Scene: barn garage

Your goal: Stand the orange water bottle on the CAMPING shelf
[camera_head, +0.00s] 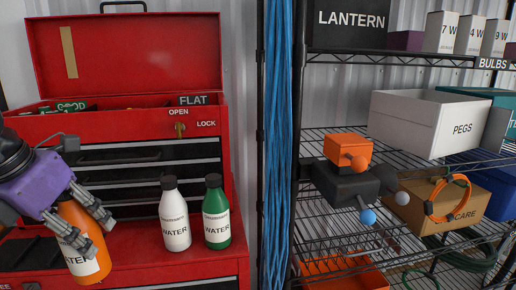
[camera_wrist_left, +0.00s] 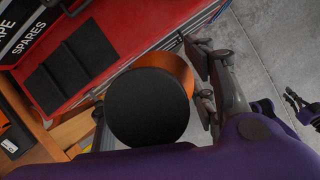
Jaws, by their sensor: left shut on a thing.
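The orange water bottle (camera_head: 77,230) is in my left gripper (camera_head: 82,222) in front of the red tool chest, at the left of the head view. It is tilted slightly, its white WATER label facing out. The gripper's fingers are shut around its upper body and hide its cap in the head view. In the left wrist view its black cap (camera_wrist_left: 148,107) faces the camera, with a strip of orange body (camera_wrist_left: 178,70) beside the fingers. A wire shelf rack (camera_head: 318,140) stands on the right; I read no CAMPING label. Another gripper (camera_wrist_left: 292,103), apparently my right, shows small in the wrist view.
A white water bottle (camera_head: 174,222) and a green one (camera_head: 216,218) stand on the tool chest (camera_head: 130,258). Blue cables (camera_head: 277,130) hang by the rack post. The rack holds a LANTERN box (camera_head: 348,28), a PEGS box (camera_head: 425,120) and an orange-and-black item (camera_head: 345,150).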

